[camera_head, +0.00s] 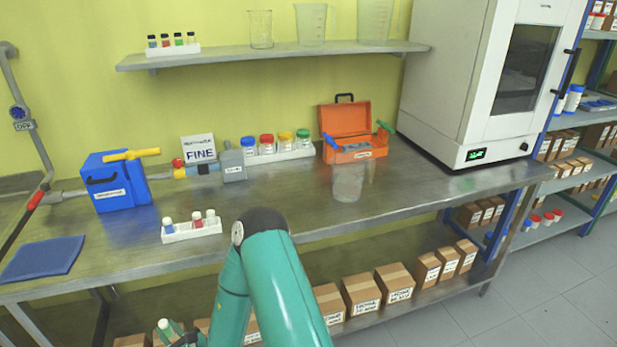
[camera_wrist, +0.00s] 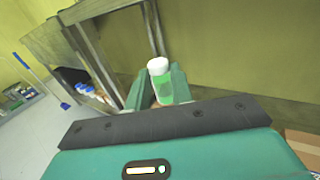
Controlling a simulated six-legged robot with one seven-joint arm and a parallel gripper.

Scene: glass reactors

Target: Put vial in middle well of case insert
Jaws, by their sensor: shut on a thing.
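The orange case (camera_head: 346,120) stands open on the bench, left of the white cabinet. Its grey insert (camera_head: 352,147) shows only as a small patch, and I cannot make out its wells. My gripper (camera_wrist: 160,90) is shut on a vial with a white cap and green contents (camera_wrist: 159,68). In the head view the vial's white cap (camera_head: 163,324) shows at the bottom left, below the bench top's front edge and far from the case. The wrist view shows the vial between the two green fingers.
A white rack (camera_head: 191,231) with several white-capped vials stands near the bench's front edge. A blue box (camera_head: 113,182) and a row of jars (camera_head: 275,146) stand behind. A glass beaker (camera_head: 348,182) stands in front of the case. Cartons (camera_head: 362,291) line the lower shelf.

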